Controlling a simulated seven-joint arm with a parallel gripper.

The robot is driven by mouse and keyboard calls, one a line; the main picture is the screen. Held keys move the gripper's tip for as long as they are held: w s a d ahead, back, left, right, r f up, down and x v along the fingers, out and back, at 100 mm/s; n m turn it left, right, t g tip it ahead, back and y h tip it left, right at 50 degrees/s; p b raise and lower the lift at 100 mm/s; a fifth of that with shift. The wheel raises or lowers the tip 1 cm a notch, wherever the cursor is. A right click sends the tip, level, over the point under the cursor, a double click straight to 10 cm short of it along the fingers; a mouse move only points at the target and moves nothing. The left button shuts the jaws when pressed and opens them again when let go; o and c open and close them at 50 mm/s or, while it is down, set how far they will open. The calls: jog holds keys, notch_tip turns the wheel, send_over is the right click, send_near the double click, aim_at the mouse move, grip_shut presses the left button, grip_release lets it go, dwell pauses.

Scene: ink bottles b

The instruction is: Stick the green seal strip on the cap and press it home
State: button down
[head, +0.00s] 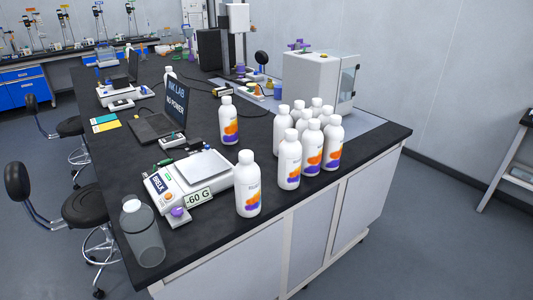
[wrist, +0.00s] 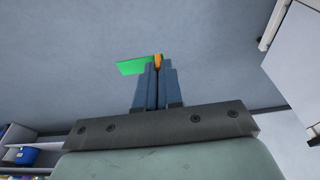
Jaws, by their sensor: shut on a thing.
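My gripper (wrist: 158,64) is in the wrist view, its two blue-grey fingers close together. They are shut on the green seal strip (wrist: 131,67), a flat bright green piece that sticks out to the left of the fingertips. A small orange bit shows between the tips. Only wall or floor lies behind it, and no cap is in the wrist view. My gripper is not visible in the head view. There, white capped bottles stand upright: one at the front edge (head: 248,190), one farther back (head: 228,122), and a cluster to the right (head: 288,162). Which cap is meant cannot be told.
A translucent grey bottle (head: 145,238) stands at the bench's left corner. A laptop (head: 160,122) and a white machine (head: 318,82) stand behind.

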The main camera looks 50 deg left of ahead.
dwell(0.6)
jog(key=s+a+r+n+y, duration=0.1)
jog(key=s+a+r+n, duration=0.2)
jog(key=a, duration=1.2)
jog(key=s+a+r+n, duration=0.2)
jog(key=s+a+r, duration=0.15)
jog(key=a, duration=1.05)
jog(key=s+a+r+n+y, duration=0.1)
jog(key=s+a+r+n, duration=0.25)
jog(key=a, duration=1.15)
jog(key=s+a+r+n, duration=0.3)
jog(key=s+a+r, duration=0.4)
jog(key=a, duration=0.5)
jog(key=s+a+r+n+g, duration=0.1)
jog(key=s+a+r+n, duration=0.2)
jog(key=s+a+r, duration=0.5)
jog(key=s+a+r+n+g, duration=0.1)
jog(key=s+a+r+n, duration=0.2)
jog(key=s+a+r, duration=0.4)
jog(key=a+r, duration=0.1)
jog(key=a, duration=0.8)
jog(key=shift+s+r, duration=0.2)
jog(key=shift+r, duration=0.15)
jog(key=shift+n, duration=0.25)
